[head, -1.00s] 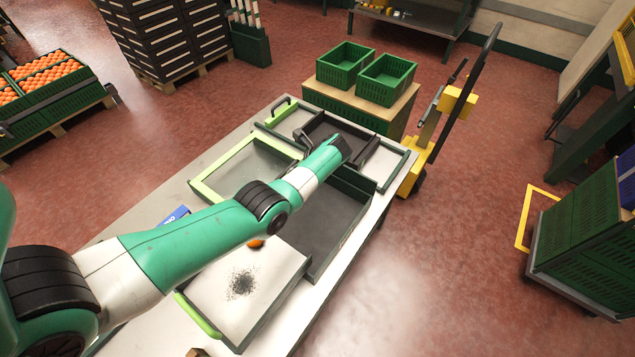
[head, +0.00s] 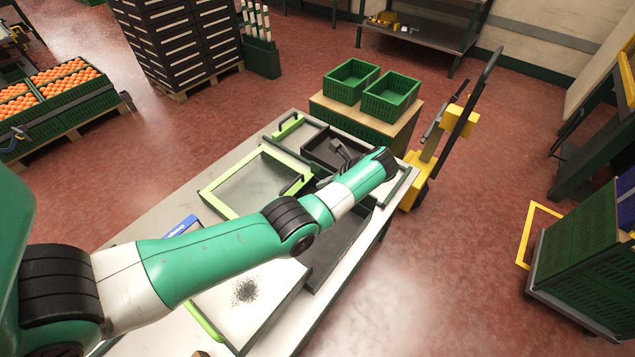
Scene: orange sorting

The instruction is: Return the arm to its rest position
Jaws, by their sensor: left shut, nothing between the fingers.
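My left arm (head: 215,265) reaches from the lower left across the table, in green and white with black joints. Its wrist bends back at the far end. My left gripper (head: 340,149) is small and dark, shut and empty, over the dark tray (head: 318,140) at the table's far end. The tray's dark colour makes the fingers hard to make out. My right gripper is out of view.
The table (head: 150,215) holds a lime-framed panel (head: 228,207), a pale tray with dark specks (head: 215,307) and a blue box (head: 181,226). Green crates (head: 392,95) stand on a wooden box beyond. A yellow pallet truck (head: 420,170) stands at the right.

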